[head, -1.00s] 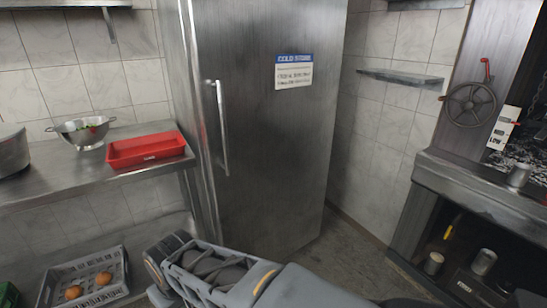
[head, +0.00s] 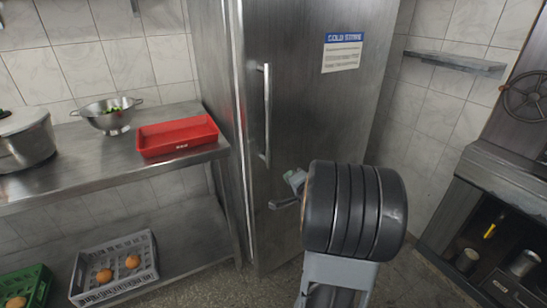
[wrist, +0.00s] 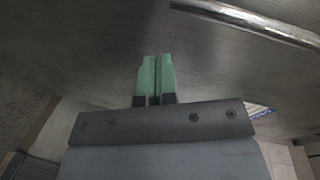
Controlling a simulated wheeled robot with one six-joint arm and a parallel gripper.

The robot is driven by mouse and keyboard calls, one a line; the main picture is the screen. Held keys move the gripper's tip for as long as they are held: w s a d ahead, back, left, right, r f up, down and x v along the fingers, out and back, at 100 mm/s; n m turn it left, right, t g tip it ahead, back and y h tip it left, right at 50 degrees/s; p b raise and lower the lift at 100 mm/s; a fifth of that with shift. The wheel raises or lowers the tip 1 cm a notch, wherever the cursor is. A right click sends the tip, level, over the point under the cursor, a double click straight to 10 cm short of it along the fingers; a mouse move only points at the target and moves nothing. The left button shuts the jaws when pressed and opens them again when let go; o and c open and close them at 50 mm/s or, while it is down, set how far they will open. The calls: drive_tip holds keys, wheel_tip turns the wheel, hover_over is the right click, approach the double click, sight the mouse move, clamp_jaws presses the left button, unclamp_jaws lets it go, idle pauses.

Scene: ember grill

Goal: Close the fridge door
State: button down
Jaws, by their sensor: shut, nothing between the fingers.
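The tall steel fridge door (head: 300,100) stands upright with a vertical bar handle (head: 267,115) near its left edge. A seam runs along that edge. The door looks nearly flush with the cabinet, but I cannot tell if it is fully closed. My gripper (head: 296,181) is in front of the door, right of the handle's lower end, partly hidden by my arm. In the wrist view its green fingers (wrist: 154,77) are together and empty, facing the steel door surface (wrist: 110,45). The handle (wrist: 260,22) crosses the upper right there. Contact with the door is unclear.
A steel counter (head: 90,165) at left holds a red tray (head: 178,135), a colander (head: 107,116) and a pot (head: 25,140). A grey crate (head: 115,268) with orange items is on the lower shelf. The grill unit (head: 500,175) stands at right, with floor between.

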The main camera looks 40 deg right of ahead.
drive_tip(key=s+d+m+t+y, duration=0.1)
drive_tip(key=s+m+t+y, duration=0.1)
drive_tip(key=b, duration=0.2)
approach(274, 158)
drive_tip(key=w, duration=0.2)
drive_tip(key=w+r, duration=0.1)
drive_tip(key=w, duration=0.2)
drive_tip(key=w+a+r, duration=0.1)
drive_tip(key=w, duration=0.1)
drive_tip(key=shift+w+a, duration=0.1)
drive_tip(key=shift+w, duration=0.15)
